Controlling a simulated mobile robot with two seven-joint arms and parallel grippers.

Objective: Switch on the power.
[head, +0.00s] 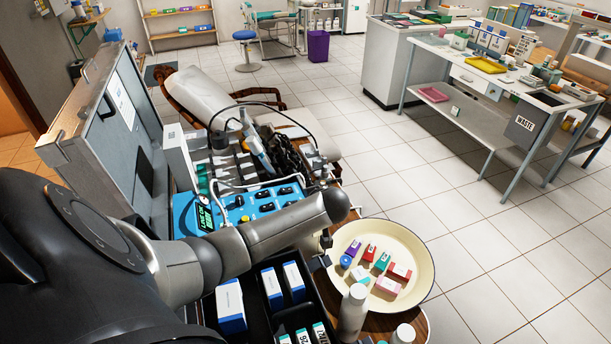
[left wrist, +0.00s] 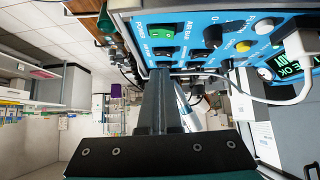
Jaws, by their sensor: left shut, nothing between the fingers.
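The blue control panel (head: 240,208) belongs to the open portable dental case, seen left of centre in the head view. In the left wrist view the panel (left wrist: 190,38) fills the top. A green rocker switch (left wrist: 161,32) sits beside the POWER label at the panel's left. In the head view my left arm covers part of the panel. My right gripper is out of view.
A lit green display (head: 206,217) and several knobs are on the panel. A cream round tray (head: 420,262) with small boxes stands at the right. A black bin (head: 262,282) holds blue-white boxes. White bottles (head: 353,312) stand in front. The case lid (head: 108,125) is raised.

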